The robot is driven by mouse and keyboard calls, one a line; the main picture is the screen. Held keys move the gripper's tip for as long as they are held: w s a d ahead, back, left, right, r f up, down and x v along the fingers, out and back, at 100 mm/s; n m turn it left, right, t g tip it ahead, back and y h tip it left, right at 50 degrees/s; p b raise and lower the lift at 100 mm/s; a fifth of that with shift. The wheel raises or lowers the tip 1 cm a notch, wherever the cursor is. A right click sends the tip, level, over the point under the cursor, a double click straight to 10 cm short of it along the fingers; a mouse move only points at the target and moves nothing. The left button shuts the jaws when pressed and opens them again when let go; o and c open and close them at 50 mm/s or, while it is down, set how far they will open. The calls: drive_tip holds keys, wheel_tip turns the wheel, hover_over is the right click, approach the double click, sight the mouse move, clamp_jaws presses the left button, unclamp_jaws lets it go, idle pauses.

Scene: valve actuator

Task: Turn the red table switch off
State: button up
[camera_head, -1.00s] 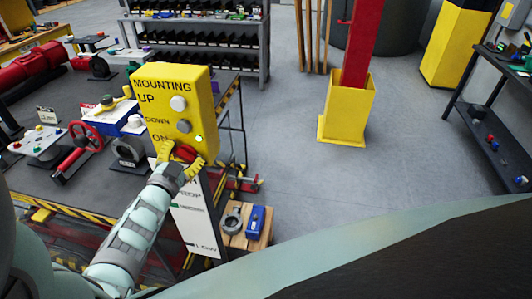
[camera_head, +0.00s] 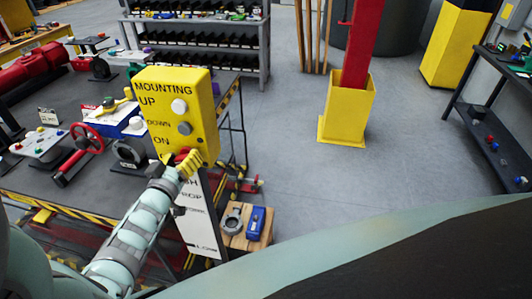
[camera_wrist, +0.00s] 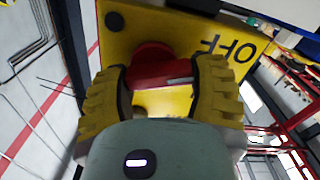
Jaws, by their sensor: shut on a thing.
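The yellow control box (camera_head: 200,100) stands at the table's edge, with MOUNTING, UP, DOWN and ON printed on its front. The red switch (camera_head: 183,155) is low on that front, mostly hidden by my gripper (camera_head: 179,161). In the wrist view the red switch (camera_wrist: 150,62) sits between the two yellow ribbed fingers of my gripper (camera_wrist: 160,85), which are shut on its sides. A grey mark shows on the switch's right side. The OFF label (camera_wrist: 230,50) appears upside down on the yellow face, right of the switch.
A red handwheel (camera_head: 87,138) and other devices stand on the dark table to the left. A wooden crate (camera_head: 240,236) is on the floor below. Open floor lies to the right.

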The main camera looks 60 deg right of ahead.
drive_tip(key=shift+s+f+n, duration=0.1)
drive_tip(key=shift+f+n, duration=0.05)
drive_tip(key=shift+n, duration=1.75)
drive_tip(key=shift+b, duration=0.3)
drive_tip(key=o, duration=1.2)
drive_tip(key=shift+a, duration=0.1)
drive_tip(key=v, duration=1.2)
